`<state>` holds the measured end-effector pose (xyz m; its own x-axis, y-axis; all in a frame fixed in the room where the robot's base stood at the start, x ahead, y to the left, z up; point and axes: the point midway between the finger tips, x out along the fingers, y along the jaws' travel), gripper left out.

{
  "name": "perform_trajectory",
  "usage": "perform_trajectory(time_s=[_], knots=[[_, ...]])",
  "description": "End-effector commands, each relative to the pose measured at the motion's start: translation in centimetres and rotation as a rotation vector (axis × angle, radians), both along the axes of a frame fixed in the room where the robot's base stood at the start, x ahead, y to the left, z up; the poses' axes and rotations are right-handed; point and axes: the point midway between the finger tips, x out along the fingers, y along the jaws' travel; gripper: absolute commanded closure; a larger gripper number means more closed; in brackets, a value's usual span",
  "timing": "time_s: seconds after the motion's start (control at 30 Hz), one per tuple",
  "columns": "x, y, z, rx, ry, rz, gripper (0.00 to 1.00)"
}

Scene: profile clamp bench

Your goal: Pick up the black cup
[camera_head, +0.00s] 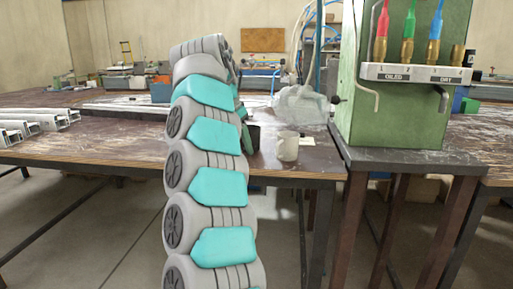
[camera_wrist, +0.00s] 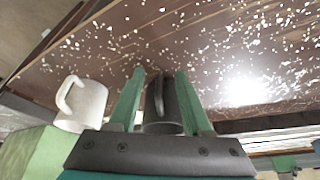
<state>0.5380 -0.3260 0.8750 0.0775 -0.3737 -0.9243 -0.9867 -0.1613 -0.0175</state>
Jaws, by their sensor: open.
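The black cup (camera_wrist: 160,118) shows in the wrist view between the two green fingers of my gripper (camera_wrist: 161,74), its handle facing the camera. My gripper is open, with one finger on each side of the cup; I cannot tell whether either touches it. In the head view the black cup (camera_head: 254,135) stands near the front edge of the table, partly hidden behind my arm and gripper (camera_head: 244,132).
A white mug (camera_head: 287,147) stands close to the right of the black cup; it also shows in the wrist view (camera_wrist: 82,104). A clear bag-like object (camera_head: 301,106) lies behind. A green cabinet (camera_head: 400,125) stands at right. Metal profiles (camera_head: 35,122) lie at left on the wooden table (camera_head: 110,135).

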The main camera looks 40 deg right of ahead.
Motion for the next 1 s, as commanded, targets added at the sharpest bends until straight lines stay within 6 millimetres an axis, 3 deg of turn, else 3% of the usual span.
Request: perform_trajectory(time_s=[0.2, 0.63, 1.0], knots=[[0.02, 0.01, 0.04, -0.001, -0.001, 0.0, 0.51], [0.02, 0.01, 0.04, -0.001, 0.0, 0.0, 1.0], [0.02, 0.02, 0.04, -0.001, 0.0, 0.0, 1.0]])
